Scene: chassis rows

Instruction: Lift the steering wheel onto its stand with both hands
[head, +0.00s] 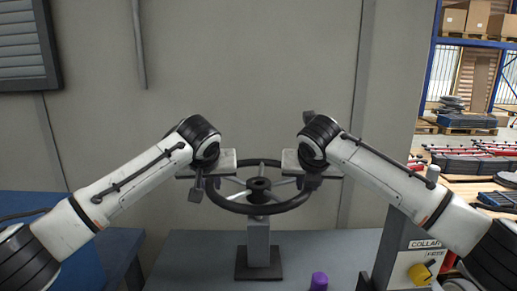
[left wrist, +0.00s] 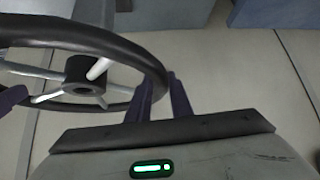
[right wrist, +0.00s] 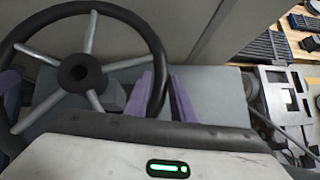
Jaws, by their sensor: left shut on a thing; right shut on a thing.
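The steering wheel (head: 259,186), with a black rim, light spokes and a dark hub, is held up roughly level in the middle of the head view. The stand (head: 258,245), a grey post on a dark square base, is below the hub; I cannot tell whether they touch. My left gripper (head: 203,187) is shut on the rim at its left side, and the left wrist view shows the rim at its fingers (left wrist: 163,95). My right gripper (head: 308,181) is shut on the rim at its right side, with its fingers around the rim in the right wrist view (right wrist: 166,98).
The stand is on a grey table (head: 200,262). A purple cylinder (head: 319,281) stands at the table's front, right of the stand. A grey machine with a yellow knob (head: 420,273) is at the right. A blue surface (head: 110,250) lies at the left. A plain wall is behind.

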